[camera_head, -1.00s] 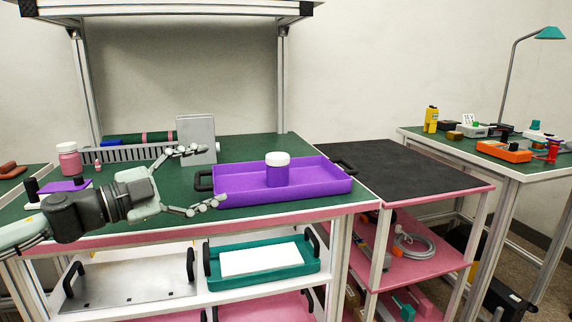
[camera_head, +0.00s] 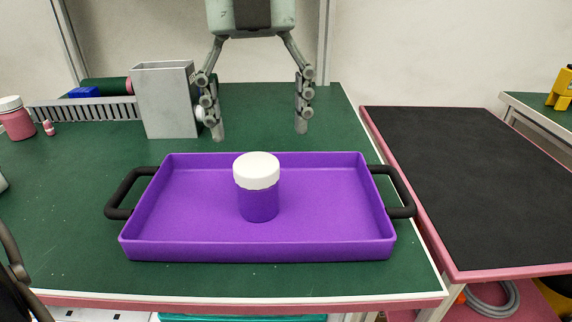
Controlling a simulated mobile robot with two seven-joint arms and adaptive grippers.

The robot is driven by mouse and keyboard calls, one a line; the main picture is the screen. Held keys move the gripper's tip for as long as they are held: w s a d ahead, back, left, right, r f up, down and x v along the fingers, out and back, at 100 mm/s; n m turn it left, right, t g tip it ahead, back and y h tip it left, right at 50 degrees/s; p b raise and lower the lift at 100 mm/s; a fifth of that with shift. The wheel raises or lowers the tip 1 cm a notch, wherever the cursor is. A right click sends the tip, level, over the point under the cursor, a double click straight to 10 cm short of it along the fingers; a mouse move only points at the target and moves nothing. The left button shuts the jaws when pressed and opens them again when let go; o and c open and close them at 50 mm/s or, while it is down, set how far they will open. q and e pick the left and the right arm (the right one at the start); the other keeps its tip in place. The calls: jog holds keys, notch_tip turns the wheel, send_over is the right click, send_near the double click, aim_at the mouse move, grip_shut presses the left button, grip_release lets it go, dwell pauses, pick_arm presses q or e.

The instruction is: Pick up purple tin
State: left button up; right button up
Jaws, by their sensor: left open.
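The purple tin (camera_head: 258,205) is a round purple jar with a white lid. My left gripper (camera_head: 259,128) hangs fingers down from the top of the picture. It is open and empty, with its fingers spread to both sides of the tin's line in the picture. Its fingertips show above the tray's far edge and apart from the tin. My right gripper is not in view.
The tray has black handles on both sides and lies on the green bench top (camera_head: 70,220). A grey metal box (camera_head: 165,105) stands behind it, left of the gripper. A pink jar (camera_head: 17,122) is at the far left. A black-topped table (camera_head: 470,180) is clear at the right.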

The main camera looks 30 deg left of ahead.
aim_at(256, 163)
pick_arm(q)
jog(key=shift+a+f, duration=0.1)
jog(key=shift+f, duration=0.1)
jog(key=f, duration=0.2)
jog(key=shift+s+a+f, duration=0.1)
jog(key=shift+s+f, duration=0.2)
notch_tip(256, 163, down, 4)
jog(key=shift+a+r+p, duration=0.1)
jog(key=shift+r+p, duration=0.05)
jog(key=shift+p, duration=0.2)
jog(key=shift+f, duration=0.4)
jog(key=shift+w, duration=0.1)
jog(key=c, duration=1.4)
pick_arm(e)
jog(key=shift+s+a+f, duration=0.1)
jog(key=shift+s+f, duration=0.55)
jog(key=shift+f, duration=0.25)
